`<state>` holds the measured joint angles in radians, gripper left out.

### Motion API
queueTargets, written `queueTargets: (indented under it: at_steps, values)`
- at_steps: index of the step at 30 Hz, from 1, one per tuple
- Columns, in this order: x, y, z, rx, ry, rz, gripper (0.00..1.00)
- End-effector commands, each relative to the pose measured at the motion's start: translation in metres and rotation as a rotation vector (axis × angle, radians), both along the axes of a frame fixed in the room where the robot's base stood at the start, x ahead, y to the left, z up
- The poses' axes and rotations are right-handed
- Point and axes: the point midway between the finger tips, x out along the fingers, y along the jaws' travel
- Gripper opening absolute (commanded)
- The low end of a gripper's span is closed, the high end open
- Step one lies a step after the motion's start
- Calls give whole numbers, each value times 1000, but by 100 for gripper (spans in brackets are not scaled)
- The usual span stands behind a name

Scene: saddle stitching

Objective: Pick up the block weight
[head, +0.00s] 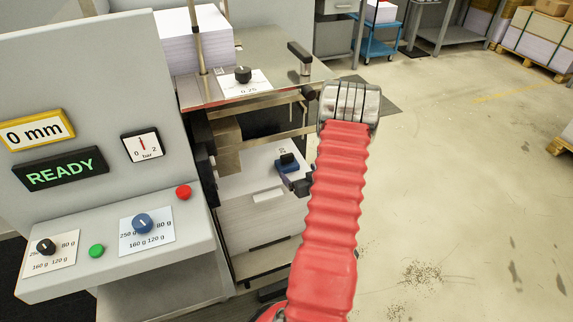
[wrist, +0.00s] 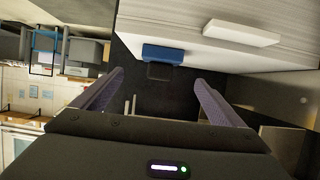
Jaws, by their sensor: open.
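The block weight (head: 289,167) is a small blue block with a dark knob on top. It sits on the white paper stack (head: 245,220) inside the machine. In the wrist view, the blue block (wrist: 163,54) lies beyond and between my fingertips, with its dark knob toward me. My gripper (wrist: 160,78) is open, with empty space between its two purple-grey fingers. In the head view, my gripper (head: 300,184) shows only in part beside the block, mostly hidden by my red-sleeved arm. I see no contact between fingers and block.
A white tab (head: 268,195) sits at the stack's front edge; it also shows in the wrist view (wrist: 241,33). A metal shelf (head: 262,80) with a dark knob overhangs the stack. The control panel (head: 90,100) stands at left. Floor at right is open.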

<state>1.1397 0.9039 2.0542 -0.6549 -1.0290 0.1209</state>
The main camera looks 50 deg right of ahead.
Motion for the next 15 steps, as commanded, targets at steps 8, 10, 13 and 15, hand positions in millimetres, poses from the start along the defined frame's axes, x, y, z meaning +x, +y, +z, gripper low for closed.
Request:
queueTargets:
  at_steps: [8,10,13,15]
  values:
    - [33,-18,-15,-2,0,4,92]
    - [42,-22,-20,-1,-1,4,92]
    - [52,-29,-25,0,0,2,92]
    - [59,-33,-27,0,-1,3,92]
